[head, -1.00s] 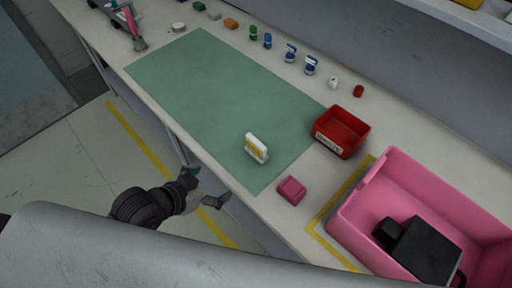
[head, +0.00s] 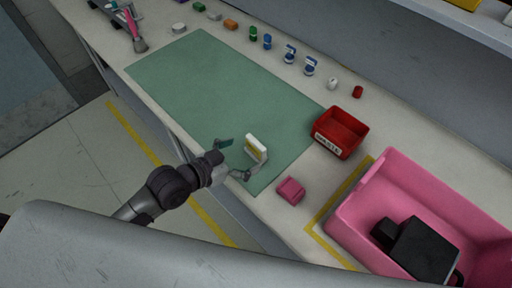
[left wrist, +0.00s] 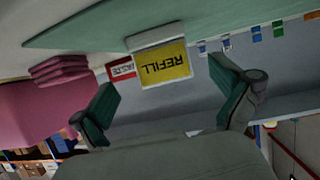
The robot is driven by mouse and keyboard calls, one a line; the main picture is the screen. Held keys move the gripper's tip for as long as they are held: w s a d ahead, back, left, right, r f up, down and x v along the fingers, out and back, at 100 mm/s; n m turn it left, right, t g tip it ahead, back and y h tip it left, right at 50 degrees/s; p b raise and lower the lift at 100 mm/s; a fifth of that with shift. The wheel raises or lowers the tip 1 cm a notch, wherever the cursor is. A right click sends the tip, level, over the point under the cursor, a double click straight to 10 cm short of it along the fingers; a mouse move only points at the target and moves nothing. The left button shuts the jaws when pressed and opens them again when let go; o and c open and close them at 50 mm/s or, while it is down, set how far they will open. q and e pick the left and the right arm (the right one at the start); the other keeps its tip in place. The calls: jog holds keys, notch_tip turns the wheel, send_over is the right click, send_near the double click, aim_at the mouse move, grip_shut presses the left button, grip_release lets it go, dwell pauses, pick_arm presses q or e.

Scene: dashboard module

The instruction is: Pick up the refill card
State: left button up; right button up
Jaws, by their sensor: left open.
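The refill card (head: 257,147) is a small white stand with a yellow face. It stands upright on the green mat (head: 215,85), near the mat's front right corner. In the left wrist view the card (left wrist: 165,64) shows its yellow face with the word REFILL upside down, ahead and between the fingers. My left gripper (head: 235,158) is open at the card's near side, with one finger to each side. Its spread teal-padded fingers also show in the left wrist view (left wrist: 168,106), with nothing held. My right gripper is not in view.
A pink block (head: 291,190) lies close to the right of the card. A red labelled bin (head: 341,132) and a large pink bin (head: 375,184) with a black object stand further right. Several small coloured items line the back. The mat's left is clear.

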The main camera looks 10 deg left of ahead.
aim_at(253, 148)
pick_arm(q)
jog(key=p+x, duration=0.1)
jog(key=x, duration=0.4)
jog(key=shift+w+d, duration=0.1)
jog(key=shift+w, duration=0.1)
jog(key=c, duration=1.1)
jog(key=shift+r, duration=0.15)
